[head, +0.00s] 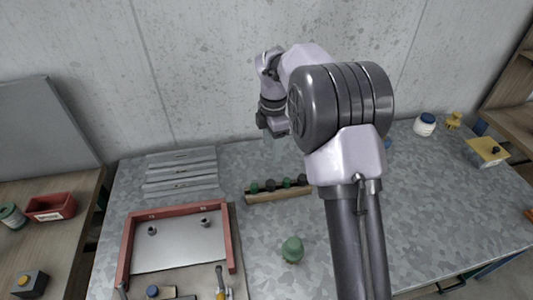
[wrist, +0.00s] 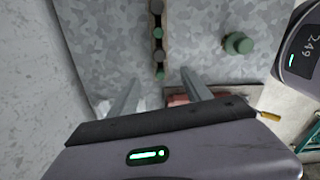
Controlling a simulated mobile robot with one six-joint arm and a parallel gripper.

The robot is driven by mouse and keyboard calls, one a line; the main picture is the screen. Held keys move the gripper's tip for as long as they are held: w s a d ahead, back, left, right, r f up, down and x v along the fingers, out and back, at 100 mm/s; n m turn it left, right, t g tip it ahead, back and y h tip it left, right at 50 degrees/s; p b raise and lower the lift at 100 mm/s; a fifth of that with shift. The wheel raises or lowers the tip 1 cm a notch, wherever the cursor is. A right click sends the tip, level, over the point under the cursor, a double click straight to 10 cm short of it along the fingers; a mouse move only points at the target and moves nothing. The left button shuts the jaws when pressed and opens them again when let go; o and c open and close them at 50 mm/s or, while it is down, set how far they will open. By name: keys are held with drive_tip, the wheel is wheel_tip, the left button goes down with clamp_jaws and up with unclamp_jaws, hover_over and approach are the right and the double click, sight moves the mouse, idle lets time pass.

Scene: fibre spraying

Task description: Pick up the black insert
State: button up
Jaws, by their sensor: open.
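Two black inserts stand in a wooden rack, alternating with green ones. One black insert (head: 302,181) is at the right end and another (head: 270,185) is second from the left. In the wrist view they show as dark round tops, one at the top edge (wrist: 156,6) and one lower in the row (wrist: 159,55). My gripper (head: 271,135) is raised above and behind the rack in the head view. In the wrist view my gripper (wrist: 160,78) is open, its fingers spread either side of the rack's near end, with nothing between them.
The wooden rack (head: 262,197) stands on a grey mottled table. A larger green object (head: 292,250) stands in front of it. A red-framed tray (head: 126,250) is front left, with stacked grey plates (head: 181,180) behind. A white jar (head: 425,124) is far right.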

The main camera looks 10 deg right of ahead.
drive_tip(key=b, duration=0.4)
hover_over(271, 182)
drive_tip(key=shift+n, duration=0.4)
drive_tip(key=f, duration=1.2)
drive_tip(key=shift+a+f, duration=0.2)
drive_tip(key=f+b, duration=0.2)
drive_tip(key=f, duration=0.4)
drive_tip(key=shift+d+f, duration=0.15)
drive_tip(key=shift+d, duration=0.05)
drive_tip(key=shift+c, duration=0.5)
clamp_jaws()
